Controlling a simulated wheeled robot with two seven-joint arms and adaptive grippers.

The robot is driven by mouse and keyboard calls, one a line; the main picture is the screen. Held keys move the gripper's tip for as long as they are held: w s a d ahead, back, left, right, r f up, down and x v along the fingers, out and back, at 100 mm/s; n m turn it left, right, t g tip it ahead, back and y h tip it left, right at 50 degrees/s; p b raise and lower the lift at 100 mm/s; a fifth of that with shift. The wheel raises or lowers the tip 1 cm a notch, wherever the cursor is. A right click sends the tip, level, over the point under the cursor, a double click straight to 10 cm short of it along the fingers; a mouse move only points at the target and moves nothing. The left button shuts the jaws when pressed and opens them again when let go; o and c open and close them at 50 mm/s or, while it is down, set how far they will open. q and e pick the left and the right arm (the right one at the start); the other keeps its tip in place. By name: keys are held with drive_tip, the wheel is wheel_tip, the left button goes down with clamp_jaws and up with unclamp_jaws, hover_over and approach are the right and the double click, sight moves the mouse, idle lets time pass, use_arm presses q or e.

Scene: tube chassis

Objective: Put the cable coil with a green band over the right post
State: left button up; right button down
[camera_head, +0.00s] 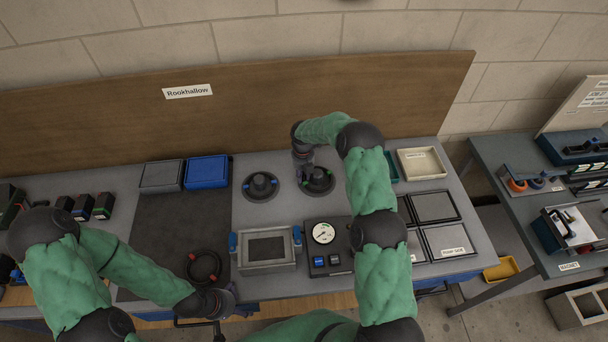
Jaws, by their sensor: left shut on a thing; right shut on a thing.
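The cable coil with a green band (331,175) lies around the right post (317,175), low at its base. My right gripper (304,155) is at the left back side of this coil, shut on it; its fingertips are small and partly hidden. The left post (262,181) stands beside it with a dark ring showing blue marks around its base. My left gripper (222,325) is at the table's front edge, shut on a black bar handle (190,323); the fingers are hard to make out.
A coil with red marks (203,266) lies on the dark mat (170,230). A grey frame (266,265) with blue side clamps and a gauge box (323,262) stand in front of the posts. A blue bin (207,171) and beige tray (422,163) flank them at the back.

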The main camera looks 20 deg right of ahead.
use_arm(q)
drive_tip(key=shift+s+a+f, duration=0.15)
drive_tip(key=shift+s+f, duration=0.15)
drive_tip(key=shift+f, duration=0.05)
drive_tip(key=shift+c, duration=0.2)
use_arm(e)
drive_tip(key=shift+a+f, duration=0.1)
drive_tip(key=shift+f, duration=0.1)
drive_tip(key=c, duration=1.3)
unclamp_jaws()
drive_tip(key=shift+a, duration=0.15)
drive_tip(key=shift+a+r, duration=0.1)
drive_tip(key=shift+r, duration=0.05)
use_arm(q)
drive_tip(key=shift+a+r, duration=0.15)
drive_tip(key=shift+a, duration=0.05)
use_arm(e)
drive_tip(key=shift+r+p, duration=0.45)
drive_tip(key=shift+r, duration=0.75)
drive_tip(key=shift+r+p, duration=0.85)
drive_tip(key=shift+r, duration=1.15)
use_arm(q)
drive_tip(key=shift+w+d+r+p, duration=0.1)
drive_tip(key=shift+r+p, duration=0.4)
drive_tip(key=shift+r, duration=0.65)
drive_tip(key=shift+w+r+p, duration=0.1)
drive_tip(key=shift+r+p, duration=0.35)
drive_tip(key=shift+r, duration=0.7)
use_arm(e)
drive_tip(key=shift+r, duration=2.3)
